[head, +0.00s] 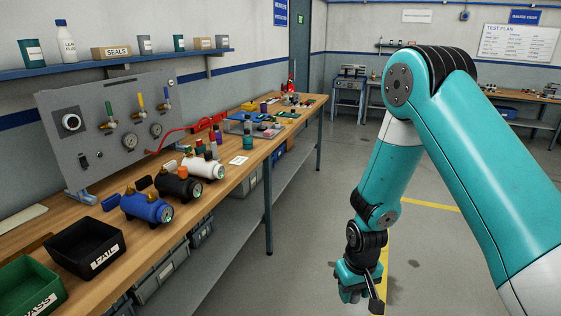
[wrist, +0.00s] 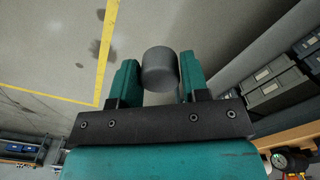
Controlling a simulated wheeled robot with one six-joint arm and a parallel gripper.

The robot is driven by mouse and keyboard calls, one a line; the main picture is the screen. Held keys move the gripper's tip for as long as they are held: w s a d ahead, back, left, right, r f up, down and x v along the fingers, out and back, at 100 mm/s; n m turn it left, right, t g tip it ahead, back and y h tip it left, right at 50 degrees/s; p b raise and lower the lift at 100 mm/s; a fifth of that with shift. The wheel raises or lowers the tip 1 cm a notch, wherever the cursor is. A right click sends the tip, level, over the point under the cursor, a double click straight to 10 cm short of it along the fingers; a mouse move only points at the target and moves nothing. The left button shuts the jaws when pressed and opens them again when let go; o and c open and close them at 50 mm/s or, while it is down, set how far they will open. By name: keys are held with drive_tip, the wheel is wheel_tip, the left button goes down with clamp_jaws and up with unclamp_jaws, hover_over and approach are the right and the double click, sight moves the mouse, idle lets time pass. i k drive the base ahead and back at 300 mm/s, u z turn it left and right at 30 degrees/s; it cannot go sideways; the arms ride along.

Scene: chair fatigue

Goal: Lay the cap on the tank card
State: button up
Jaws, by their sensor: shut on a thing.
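My gripper (head: 352,290) hangs over the floor, to the right of the bench and well apart from it. In the wrist view its teal fingers (wrist: 160,82) are shut on a dark grey round cap (wrist: 160,66). The cap cannot be made out in the head view. A small white card (head: 239,160), which looks like the tank card, lies flat on the bench beyond the white tank (head: 203,167). Its print is too small to read. No cap shows on it.
A black tank (head: 178,187) and a blue tank (head: 146,207) lie nearer on the bench (head: 96,250). Black FAIL (head: 84,250) and green PASS (head: 30,287) bins stand in front. A gauge panel (head: 110,128) stands behind. The floor around my gripper is clear.

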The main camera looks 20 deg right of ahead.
sight(240, 160)
drive_tip(key=z, duration=0.55)
drive_tip(key=i, duration=1.75)
drive_tip(key=u, duration=0.2)
